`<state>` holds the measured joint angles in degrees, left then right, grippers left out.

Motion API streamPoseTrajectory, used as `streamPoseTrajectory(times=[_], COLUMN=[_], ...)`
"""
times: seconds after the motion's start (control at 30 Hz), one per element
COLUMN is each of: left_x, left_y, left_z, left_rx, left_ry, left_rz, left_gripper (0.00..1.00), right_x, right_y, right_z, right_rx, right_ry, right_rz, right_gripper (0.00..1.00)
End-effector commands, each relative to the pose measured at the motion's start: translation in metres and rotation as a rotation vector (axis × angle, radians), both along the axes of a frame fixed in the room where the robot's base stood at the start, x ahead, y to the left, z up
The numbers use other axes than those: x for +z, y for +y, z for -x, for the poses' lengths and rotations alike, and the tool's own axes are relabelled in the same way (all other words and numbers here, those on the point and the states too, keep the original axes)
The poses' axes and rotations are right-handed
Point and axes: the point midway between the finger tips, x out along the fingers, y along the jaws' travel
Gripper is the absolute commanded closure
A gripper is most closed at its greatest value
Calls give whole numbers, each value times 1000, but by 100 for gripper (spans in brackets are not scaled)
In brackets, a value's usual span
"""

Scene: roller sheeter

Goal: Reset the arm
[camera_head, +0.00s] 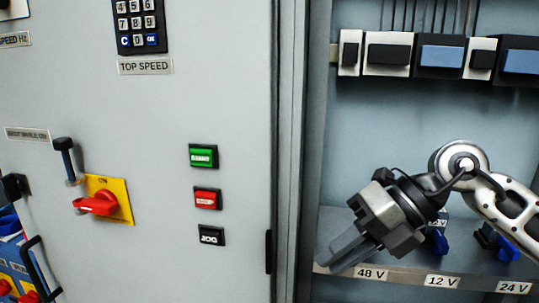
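My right gripper (328,262) is at the lower right, its arm coming in from the right edge. It points down and to the left, in front of the open cabinet bay. Its two grey fingers lie together, and no object shows between them. Part of the shelf and its labels is hidden behind it. My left gripper is not in view.
The grey panel on the left has a keypad (138,25), a red rotary switch (97,204) on a yellow plate, a lever (66,160), and green (203,156), red (207,198) and black JOG (211,236) buttons. The shelf (405,277) carries voltage labels. Breakers (388,54) line the upper bay.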

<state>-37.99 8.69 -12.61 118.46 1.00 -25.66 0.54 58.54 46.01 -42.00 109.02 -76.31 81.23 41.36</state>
Motion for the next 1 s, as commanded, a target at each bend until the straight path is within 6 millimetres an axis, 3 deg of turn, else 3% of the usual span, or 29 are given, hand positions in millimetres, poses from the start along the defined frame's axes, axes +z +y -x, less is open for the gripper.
streamPoseTrajectory(times=[0.03,0.1,0.2,0.33,0.43,0.57,0.67,0.8,0.9,1.0], left_x=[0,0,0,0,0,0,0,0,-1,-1], left_y=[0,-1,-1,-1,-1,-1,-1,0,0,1], left_z=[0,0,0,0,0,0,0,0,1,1], left_rx=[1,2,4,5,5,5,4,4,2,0], left_ry=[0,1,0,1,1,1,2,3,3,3], left_rz=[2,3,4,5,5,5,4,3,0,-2], left_gripper=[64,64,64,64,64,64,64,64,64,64], right_x=[-8,-4,6,8,-17,-91,-162,-248,-290,-315], right_y=[29,59,84,83,63,24,-3,-26,-34,-37], right_z=[15,29,35,20,-2,-17,-5,39,74,101], right_rx=[41,52,-19,-261,-548,-1022,-1385,-1792,-1992,-2116], right_ry=[68,150,277,457,604,809,955,1131,1229,1296], right_rz=[-165,-408,-743,-1125,-1346,-1498,-1497,-1385,-1281,-1196], right_gripper=[80,80,80,80,80,80,80,80,80,80])
